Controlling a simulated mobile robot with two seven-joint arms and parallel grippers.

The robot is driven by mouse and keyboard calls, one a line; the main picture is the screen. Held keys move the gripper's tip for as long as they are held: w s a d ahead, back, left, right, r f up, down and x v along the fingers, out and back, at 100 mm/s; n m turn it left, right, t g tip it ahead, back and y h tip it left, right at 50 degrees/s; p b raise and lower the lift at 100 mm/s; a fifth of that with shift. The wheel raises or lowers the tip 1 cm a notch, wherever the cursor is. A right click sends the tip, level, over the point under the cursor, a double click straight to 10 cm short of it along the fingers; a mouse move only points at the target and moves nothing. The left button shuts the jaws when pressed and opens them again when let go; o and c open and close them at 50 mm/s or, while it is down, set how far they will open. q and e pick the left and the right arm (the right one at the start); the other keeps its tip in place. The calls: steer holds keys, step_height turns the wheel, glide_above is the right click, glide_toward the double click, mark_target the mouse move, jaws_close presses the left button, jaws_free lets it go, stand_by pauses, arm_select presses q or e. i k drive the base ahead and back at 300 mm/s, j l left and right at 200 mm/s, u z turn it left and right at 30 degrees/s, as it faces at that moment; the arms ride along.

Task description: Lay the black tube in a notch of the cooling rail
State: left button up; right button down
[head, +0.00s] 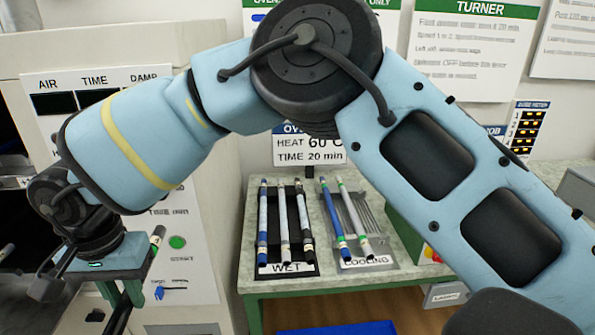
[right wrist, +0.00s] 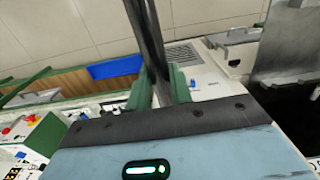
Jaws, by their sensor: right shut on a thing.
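My right gripper (head: 128,292) is at the lower left of the head view, in front of the white oven machine. In the right wrist view its green fingers (right wrist: 160,88) are shut on a black tube (right wrist: 149,40). The cooling rail (head: 379,211) lies on the bench at centre, away from the gripper. A blue tube (head: 333,215) and a white tube (head: 353,213) lie in it. My left gripper is not in view.
The WET rack (head: 273,225) stands left of the rail with a blue, a white and a dark tube. The bench (head: 252,205) has a green edge. The white oven machine (head: 190,240) stands at left. A blue bin (head: 335,328) is below. My right arm crosses the view.

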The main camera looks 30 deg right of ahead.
mark_target(369, 212)
steer(key=z, duration=0.9)
steer(key=i+l, duration=1.5)
steer(key=l, duration=0.1)
